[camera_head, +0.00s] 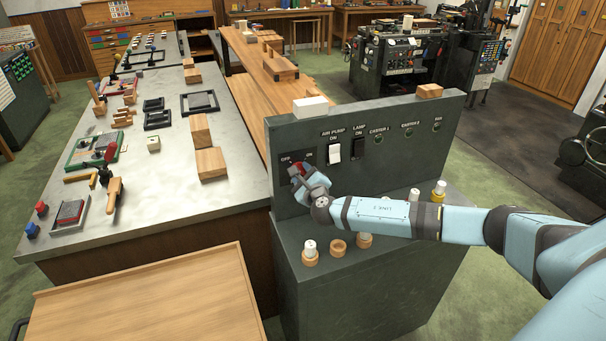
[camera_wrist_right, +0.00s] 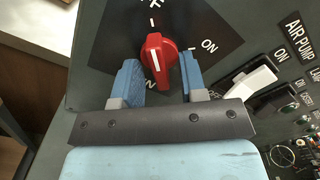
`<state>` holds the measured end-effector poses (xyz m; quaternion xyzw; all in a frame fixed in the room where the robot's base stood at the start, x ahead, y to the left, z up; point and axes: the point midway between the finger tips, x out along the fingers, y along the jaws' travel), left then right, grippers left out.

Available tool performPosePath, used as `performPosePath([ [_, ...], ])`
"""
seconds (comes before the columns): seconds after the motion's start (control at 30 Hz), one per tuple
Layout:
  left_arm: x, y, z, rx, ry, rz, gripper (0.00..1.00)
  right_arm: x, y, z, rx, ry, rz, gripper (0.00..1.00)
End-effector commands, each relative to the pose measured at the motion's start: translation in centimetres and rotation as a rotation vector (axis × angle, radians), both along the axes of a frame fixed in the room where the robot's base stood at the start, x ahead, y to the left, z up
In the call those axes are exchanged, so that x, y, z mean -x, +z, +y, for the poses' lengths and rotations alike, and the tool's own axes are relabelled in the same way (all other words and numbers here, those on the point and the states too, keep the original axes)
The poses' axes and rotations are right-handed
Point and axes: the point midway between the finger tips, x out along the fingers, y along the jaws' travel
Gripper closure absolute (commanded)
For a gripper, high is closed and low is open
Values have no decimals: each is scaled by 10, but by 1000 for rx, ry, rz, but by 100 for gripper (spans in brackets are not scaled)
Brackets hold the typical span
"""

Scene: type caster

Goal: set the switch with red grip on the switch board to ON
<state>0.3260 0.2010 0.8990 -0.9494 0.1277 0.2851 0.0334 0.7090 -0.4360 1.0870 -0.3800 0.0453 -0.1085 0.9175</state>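The switch with red grip (camera_wrist_right: 158,60) is a rotary knob on a black plate at the left end of the dark green switch board (camera_head: 392,124). Its red also shows in the head view (camera_head: 295,168), partly hidden by my gripper. A white line on the grip runs roughly up and down in the right wrist view; the ON label (camera_wrist_right: 209,46) is to its right. My right gripper (camera_wrist_right: 160,75) is open, with one blue finger on each side of the grip. A gap shows at the left finger; contact at the right finger is unclear. My left gripper is not in view.
A white rocker switch (camera_head: 333,151) and a black rocker switch (camera_head: 359,146) are right of the knob. A white block (camera_head: 310,107) lies on the board's top. Several small cylinders stand on the ledge in front, below my right arm.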

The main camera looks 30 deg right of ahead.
Motion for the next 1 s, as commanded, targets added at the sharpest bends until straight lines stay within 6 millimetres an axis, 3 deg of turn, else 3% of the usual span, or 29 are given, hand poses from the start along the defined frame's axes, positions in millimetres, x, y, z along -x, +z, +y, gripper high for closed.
performPosePath([
  [0.03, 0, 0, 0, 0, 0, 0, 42, 0, 0, 0, 0, 0, 0, 72],
  [0.17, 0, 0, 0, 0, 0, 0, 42, 0, 0, 0, 0, 0, 0, 100],
  [0.57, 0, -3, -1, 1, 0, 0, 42, 0, -1, 0, -46, 0, -11, 100],
  [1.0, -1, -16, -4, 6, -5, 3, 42, 0, -3, 2, -366, 0, -89, 100],
])
